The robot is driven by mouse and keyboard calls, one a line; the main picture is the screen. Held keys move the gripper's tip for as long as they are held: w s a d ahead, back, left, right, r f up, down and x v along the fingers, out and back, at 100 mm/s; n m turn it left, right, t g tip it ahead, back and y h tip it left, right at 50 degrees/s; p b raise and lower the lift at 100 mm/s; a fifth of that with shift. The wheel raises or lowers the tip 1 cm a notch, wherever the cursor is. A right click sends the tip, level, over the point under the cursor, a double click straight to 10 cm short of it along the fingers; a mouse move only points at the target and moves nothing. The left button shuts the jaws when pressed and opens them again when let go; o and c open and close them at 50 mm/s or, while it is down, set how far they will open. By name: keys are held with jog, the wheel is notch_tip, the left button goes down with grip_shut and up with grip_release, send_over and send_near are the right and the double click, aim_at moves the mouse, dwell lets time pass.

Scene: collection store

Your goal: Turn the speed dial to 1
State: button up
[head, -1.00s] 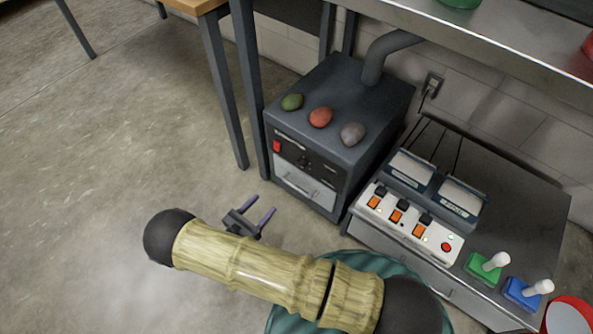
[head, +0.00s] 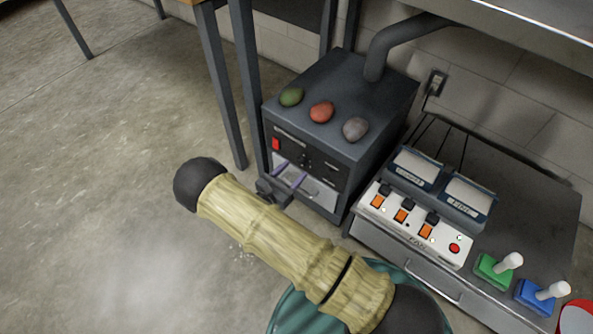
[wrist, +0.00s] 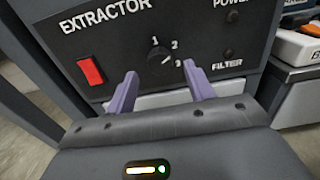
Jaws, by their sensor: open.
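The speed dial (wrist: 160,57) is a small dark knob on the black front panel of the extractor (wrist: 100,50), with the numbers 1, 2 and 3 around it. A light mark shows on the knob; I cannot tell surely which number it points to. In the head view the extractor (head: 345,110) is a dark grey box with a pipe, and the dial is too small to read. My gripper (wrist: 160,72) has two purple fingers, open and empty, one on either side below the dial and apart from it. It also shows before the extractor's front in the head view (head: 290,175).
A red switch (wrist: 90,70) sits left of the dial, and the POWER and FILTER markings are at right. Several egg-shaped stones, one red (head: 321,112), lie on top of the extractor. A control unit (head: 410,225) with orange switches stands at right. Open floor lies left.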

jog(key=shift+b+x, duration=0.3)
jog(key=shift+x, duration=0.95)
jog(key=shift+s, duration=0.1)
jog(key=c, duration=1)
